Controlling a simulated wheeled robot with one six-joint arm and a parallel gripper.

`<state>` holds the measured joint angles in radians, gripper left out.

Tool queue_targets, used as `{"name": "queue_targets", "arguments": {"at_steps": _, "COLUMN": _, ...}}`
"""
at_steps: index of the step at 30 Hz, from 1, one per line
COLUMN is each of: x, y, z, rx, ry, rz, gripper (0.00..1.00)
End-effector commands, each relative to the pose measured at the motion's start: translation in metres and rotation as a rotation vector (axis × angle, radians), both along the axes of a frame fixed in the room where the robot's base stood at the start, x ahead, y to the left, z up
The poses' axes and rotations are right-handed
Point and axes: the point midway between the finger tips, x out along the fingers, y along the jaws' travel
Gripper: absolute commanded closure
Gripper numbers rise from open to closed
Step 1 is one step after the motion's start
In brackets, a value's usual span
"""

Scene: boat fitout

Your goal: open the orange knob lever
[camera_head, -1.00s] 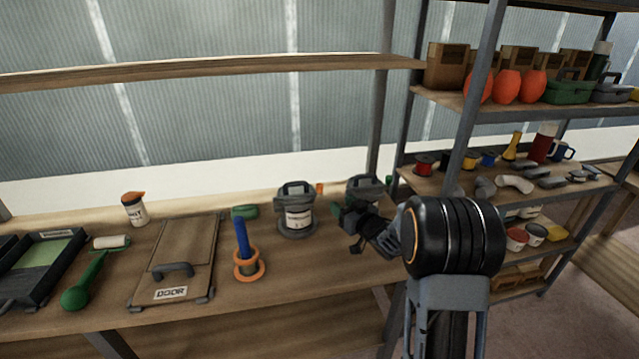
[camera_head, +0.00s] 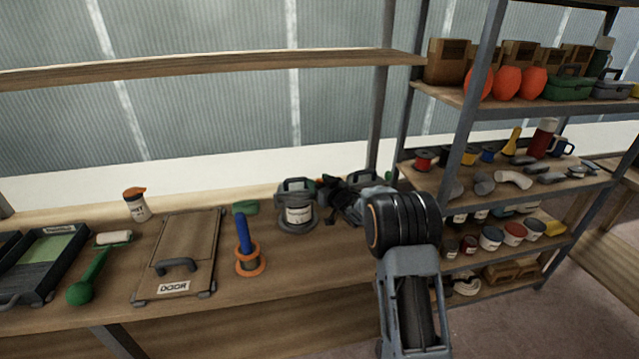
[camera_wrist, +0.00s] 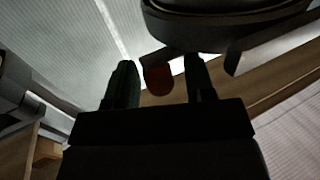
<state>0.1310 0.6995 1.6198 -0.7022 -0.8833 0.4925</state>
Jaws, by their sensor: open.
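The orange knob (camera_wrist: 158,79) of the lever shows in the wrist view, dark and reddish, at the end of a dark arm under a large dark rounded body. It appears between the two fingers of my gripper (camera_wrist: 161,82), which are apart; I cannot tell if either touches it. In the head view my gripper (camera_head: 332,189) is just right of a grey lidded canister (camera_head: 298,216) with a white label. There my gripper mostly hides the knob and lever.
A second grey canister (camera_head: 362,178) stands behind my wrist. A blue tool in an orange ring (camera_head: 249,262), a DOOR panel (camera_head: 187,235), a green-handled roller (camera_head: 88,282) and a white bottle (camera_head: 136,206) are on the bench. Stocked shelves (camera_head: 520,105) stand at right.

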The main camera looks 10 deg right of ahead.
Motion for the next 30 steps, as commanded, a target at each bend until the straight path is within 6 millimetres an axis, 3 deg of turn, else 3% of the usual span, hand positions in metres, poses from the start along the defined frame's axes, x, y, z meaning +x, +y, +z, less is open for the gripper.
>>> {"name": "queue_targets", "arguments": {"at_steps": 5, "x": 0.0000, "y": 0.0001, "z": -0.0001, "rx": 0.000, "ry": 0.000, "rz": 0.000, "gripper": 0.51}}
{"name": "queue_targets", "arguments": {"at_steps": 21, "x": -0.0002, "y": 0.0001, "z": 0.0000, "rx": 0.000, "ry": 0.000, "rz": 0.000, "gripper": 1.00}}
{"name": "queue_targets", "arguments": {"at_steps": 30, "x": -0.0010, "y": -0.0018, "z": -0.0009, "rx": 0.000, "ry": 0.000, "rz": -0.007, "gripper": 1.00}}
